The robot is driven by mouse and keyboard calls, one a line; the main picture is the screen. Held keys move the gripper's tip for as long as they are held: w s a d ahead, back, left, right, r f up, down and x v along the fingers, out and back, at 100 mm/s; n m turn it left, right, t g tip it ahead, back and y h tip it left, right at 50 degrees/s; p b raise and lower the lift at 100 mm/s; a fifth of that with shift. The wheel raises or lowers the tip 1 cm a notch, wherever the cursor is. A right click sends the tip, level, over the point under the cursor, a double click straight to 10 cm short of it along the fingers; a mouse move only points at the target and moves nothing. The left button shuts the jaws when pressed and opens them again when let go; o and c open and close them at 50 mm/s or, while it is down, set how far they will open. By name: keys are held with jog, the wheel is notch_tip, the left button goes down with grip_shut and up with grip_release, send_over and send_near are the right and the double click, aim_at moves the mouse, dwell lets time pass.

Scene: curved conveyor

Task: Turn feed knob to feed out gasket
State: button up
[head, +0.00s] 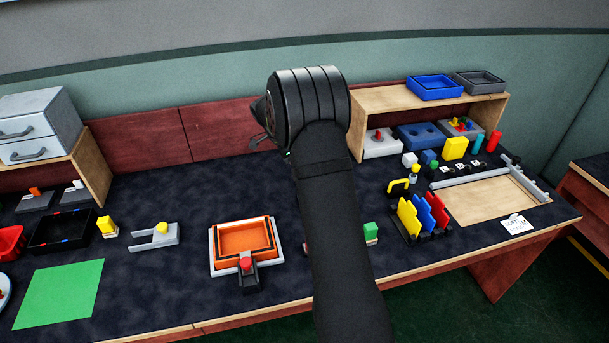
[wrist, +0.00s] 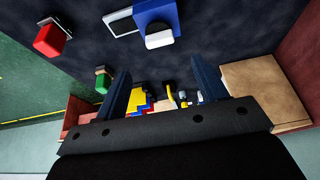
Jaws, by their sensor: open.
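A blue block (wrist: 157,14) with a rounded white knob (wrist: 159,39) stands on the dark table in the wrist view, beside a pale plate with a dark frame (wrist: 121,22). The knob looks like the feed knob, but I cannot be sure. I cannot make out a gasket. My gripper (wrist: 160,68) is open and empty, its two dark blue fingers wide apart, with the knob beyond them and not touched. In the head view my own arm hides most of the gripper and the table behind it, and I cannot find the blue block there.
An orange tray (head: 230,259) with a red knob (head: 246,264) stands left of my arm. A green block (head: 371,231) and a rack of coloured plates (head: 410,240) stand to its right. A wooden shelf (head: 374,98) is at the back right. A green mat (head: 58,294) lies at left.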

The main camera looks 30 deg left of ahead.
jog(key=v, duration=0.8)
jog(key=shift+s, duration=0.1)
jog(key=x, duration=1.7)
jog(key=shift+w+f, duration=0.15)
jog(key=shift+w, duration=0.05)
jog(key=shift+f, duration=0.1)
jog(key=n+t+y, duration=0.1)
jog(key=n, duration=0.3)
jog(key=shift+s+d, duration=0.1)
jog(key=shift+d, duration=0.05)
jog(key=n+y, duration=0.2)
jog(key=n, duration=0.2)
jog(key=shift+d+n, duration=0.1)
jog(key=shift+n, duration=0.2)
jog(key=shift+d+n+y, duration=0.1)
jog(key=shift+n+y, duration=0.6)
jog(key=shift+n, duration=1.3)
jog(key=shift+n+y, duration=0.6)
jog(key=shift+n, duration=1.1)
